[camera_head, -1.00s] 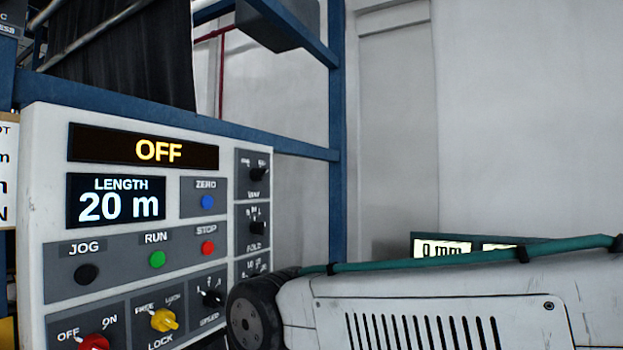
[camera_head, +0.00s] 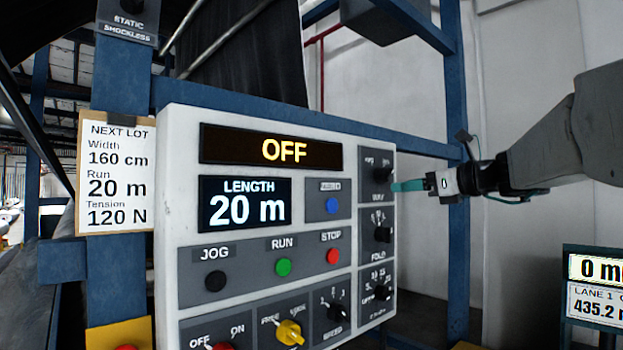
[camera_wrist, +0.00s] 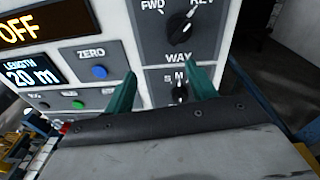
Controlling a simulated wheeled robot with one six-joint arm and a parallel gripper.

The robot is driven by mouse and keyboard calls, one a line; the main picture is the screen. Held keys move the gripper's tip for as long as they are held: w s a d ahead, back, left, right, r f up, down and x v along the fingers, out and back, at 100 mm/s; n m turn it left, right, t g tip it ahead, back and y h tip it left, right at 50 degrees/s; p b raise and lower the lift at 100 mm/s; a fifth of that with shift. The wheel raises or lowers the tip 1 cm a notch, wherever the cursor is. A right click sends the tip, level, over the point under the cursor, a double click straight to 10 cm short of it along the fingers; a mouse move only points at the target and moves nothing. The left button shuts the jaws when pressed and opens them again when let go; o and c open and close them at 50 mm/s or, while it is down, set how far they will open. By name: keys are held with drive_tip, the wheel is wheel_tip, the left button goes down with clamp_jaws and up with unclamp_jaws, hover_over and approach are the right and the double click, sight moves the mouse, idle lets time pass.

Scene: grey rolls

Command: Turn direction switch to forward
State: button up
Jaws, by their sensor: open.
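The direction switch is a black rotary knob (camera_wrist: 181,29) labelled WAY, with FWD at its upper left and REV at its upper right. Its pointer seems to lean toward REV. In the head view the same knob (camera_head: 382,174) is at the panel's upper right. My gripper (camera_wrist: 160,75) is open and empty, its two teal fingers apart, below the knob in the wrist view. In the head view my gripper (camera_head: 408,186) is just right of the knob, pointing left at the panel. Contact with the knob does not show.
The white control panel (camera_head: 170,200) shows OFF on its display (camera_head: 270,150). Below the knob are the FOLD knob (camera_head: 382,234) and another small knob (camera_head: 381,292). A blue post (camera_head: 457,260) stands behind my gripper. A note card (camera_head: 120,180) hangs left.

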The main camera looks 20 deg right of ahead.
sight(391, 176)
drive_tip(key=shift+m+t, duration=0.7)
drive_tip(key=shift+m, duration=0.2)
drive_tip(key=w, duration=0.2)
drive_tip(key=w+r, duration=0.1)
drive_tip(key=w, duration=0.2)
drive_tip(key=w+r, duration=0.1)
drive_tip(key=w, duration=0.1)
drive_tip(key=shift+w+d+r, duration=0.1)
drive_tip(key=shift+w+r, duration=0.05)
drive_tip(key=shift+w, duration=0.1)
drive_tip(key=c, duration=1)
